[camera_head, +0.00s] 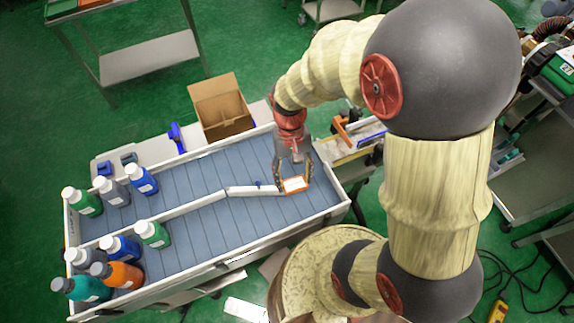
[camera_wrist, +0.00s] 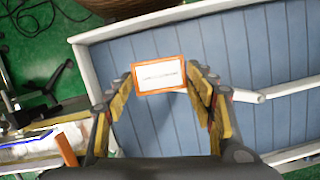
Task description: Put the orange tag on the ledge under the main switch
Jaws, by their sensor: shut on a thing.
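The orange tag (camera_head: 295,185) is a small white card with an orange border and a line of print too small to read. My gripper (camera_head: 293,178) is shut on it, over the right end of the blue slatted conveyor bed. In the wrist view, the tag (camera_wrist: 159,74) sits between the two fingertips of my gripper (camera_wrist: 160,80), its printed face to the camera, with blue slats behind it. It appears to be held above the bed. I cannot pick out the main switch or its ledge in either view.
The conveyor (camera_head: 190,237) has raised pale side rails and a white divider rail (camera_head: 185,211). Several coloured bottles (camera_head: 122,276) stand at its left end. An open cardboard box (camera_head: 221,107) is behind it. A tray of parts (camera_head: 352,141) is to the right. The bed's middle is clear.

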